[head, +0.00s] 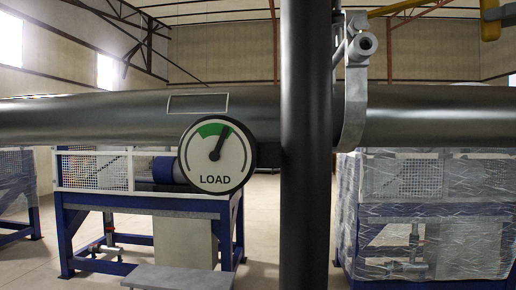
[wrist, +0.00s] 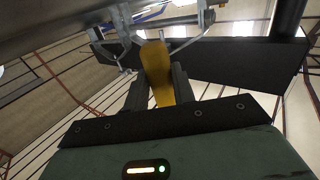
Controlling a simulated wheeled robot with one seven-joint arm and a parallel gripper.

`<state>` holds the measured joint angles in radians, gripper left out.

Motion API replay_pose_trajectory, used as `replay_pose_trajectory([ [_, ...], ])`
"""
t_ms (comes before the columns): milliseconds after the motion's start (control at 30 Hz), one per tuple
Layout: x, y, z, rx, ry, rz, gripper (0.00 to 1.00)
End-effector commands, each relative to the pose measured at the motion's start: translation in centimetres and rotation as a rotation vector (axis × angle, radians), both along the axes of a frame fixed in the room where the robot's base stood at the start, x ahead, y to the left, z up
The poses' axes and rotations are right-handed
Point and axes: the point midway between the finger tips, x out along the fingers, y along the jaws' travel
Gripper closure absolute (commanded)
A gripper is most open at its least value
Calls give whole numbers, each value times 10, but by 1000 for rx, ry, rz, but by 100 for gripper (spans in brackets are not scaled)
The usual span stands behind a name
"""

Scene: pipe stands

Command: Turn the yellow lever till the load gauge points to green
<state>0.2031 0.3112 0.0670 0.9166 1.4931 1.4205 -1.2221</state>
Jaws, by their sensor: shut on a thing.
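The yellow lever (wrist: 157,66) shows in the wrist view, running up from between my fingers toward a metal clamp fitting. My gripper (wrist: 160,84) is shut on it, with a dark finger on each side. The load gauge (head: 215,154) is a round white dial in the head view, mounted on the front of the large dark pipe. Its black needle points up and slightly right, with the tip at the right part of the green band. My gripper cannot be made out in the head view.
A dark upright post (head: 307,150) stands in front of the large horizontal pipe (head: 80,120), just right of the gauge. A grey metal clamp (head: 355,95) wraps the pipe beyond it. Blue-framed stands (head: 145,200) stand behind. Yellow bars (head: 405,7) show at the top right.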

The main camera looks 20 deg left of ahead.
Motion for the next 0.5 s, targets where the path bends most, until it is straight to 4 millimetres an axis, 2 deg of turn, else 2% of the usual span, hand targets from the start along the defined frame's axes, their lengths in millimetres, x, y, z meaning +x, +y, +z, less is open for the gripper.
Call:
replay_pose_trajectory([
  [133, 4, 0, 3, 3, -2, 14, 97],
  [167, 3, 1, 2, 2, -3, 14, 69],
  [200, 3, 1, 2, 2, -3, 14, 60],
  [500, 3, -2, 0, 1, -1, 12, 60],
])
